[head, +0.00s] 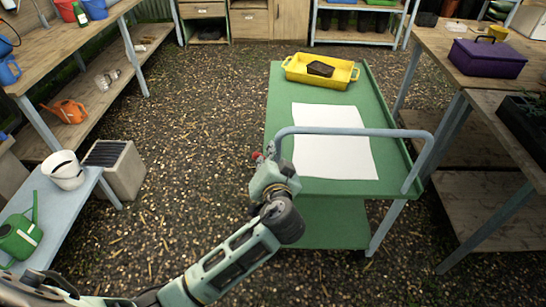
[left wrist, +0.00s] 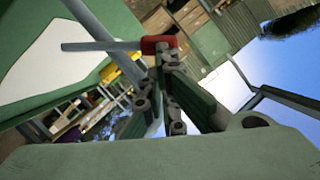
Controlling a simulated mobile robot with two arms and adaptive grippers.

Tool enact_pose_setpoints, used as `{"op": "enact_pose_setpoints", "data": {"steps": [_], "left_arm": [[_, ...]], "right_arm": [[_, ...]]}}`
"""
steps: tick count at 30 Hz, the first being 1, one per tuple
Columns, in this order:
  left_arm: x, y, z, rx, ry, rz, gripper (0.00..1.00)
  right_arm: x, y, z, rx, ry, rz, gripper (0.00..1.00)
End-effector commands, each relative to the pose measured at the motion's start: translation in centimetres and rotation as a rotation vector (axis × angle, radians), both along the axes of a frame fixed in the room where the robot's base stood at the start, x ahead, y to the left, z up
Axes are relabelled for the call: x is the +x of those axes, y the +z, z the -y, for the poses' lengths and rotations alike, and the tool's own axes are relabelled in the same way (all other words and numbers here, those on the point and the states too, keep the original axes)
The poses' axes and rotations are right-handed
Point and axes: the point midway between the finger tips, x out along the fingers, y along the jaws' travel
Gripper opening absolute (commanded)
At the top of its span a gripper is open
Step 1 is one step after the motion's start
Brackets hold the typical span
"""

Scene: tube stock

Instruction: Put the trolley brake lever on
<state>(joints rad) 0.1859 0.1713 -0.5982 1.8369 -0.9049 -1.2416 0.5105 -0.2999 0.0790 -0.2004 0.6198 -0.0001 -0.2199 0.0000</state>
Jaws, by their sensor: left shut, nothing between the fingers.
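The green trolley (head: 283,95) stands in the middle of the head view, with a grey-blue push handle (head: 350,131) at its near end. The brake lever's red knob (head: 256,155) shows at the trolley's near left corner. In the left wrist view, the lever is a grey rod with a red knob (left wrist: 157,44) at its end. My left gripper (head: 264,161) is at that corner, beside the knob. Its fingers (left wrist: 163,62) are shut and empty, with the tips close to the knob; I cannot tell whether they touch it. My right gripper is not in view.
A white sheet (head: 329,148) and a yellow tray (head: 296,75) holding a dark item lie on the trolley. A bench with a purple box (head: 487,60) stands on the right. Shelves and a blue-grey bench (head: 82,187) stand on the left.

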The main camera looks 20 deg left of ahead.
Motion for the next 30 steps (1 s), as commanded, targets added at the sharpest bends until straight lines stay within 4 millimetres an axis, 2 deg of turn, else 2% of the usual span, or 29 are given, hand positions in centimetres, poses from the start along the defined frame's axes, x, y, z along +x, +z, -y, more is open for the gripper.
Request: {"op": "enact_pose_setpoints", "data": {"steps": [6, 14, 23, 30], "left_arm": [[-0.7, -2.0, -2.0, -0.179, 0.003, 0.049, 0.00], [-1.1, -3.5, -4.0, -0.380, 0.001, 0.109, 0.00], [-1.0, -3.2, -3.7, -0.371, -0.001, 0.107, 0.00], [-0.7, -3.0, -2.7, -0.370, -0.001, 0.105, 0.00]], "right_arm": [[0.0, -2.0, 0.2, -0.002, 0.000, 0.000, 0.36], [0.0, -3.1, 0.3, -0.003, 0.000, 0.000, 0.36], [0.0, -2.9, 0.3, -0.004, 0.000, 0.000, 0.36], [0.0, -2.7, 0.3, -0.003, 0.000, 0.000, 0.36]]}}
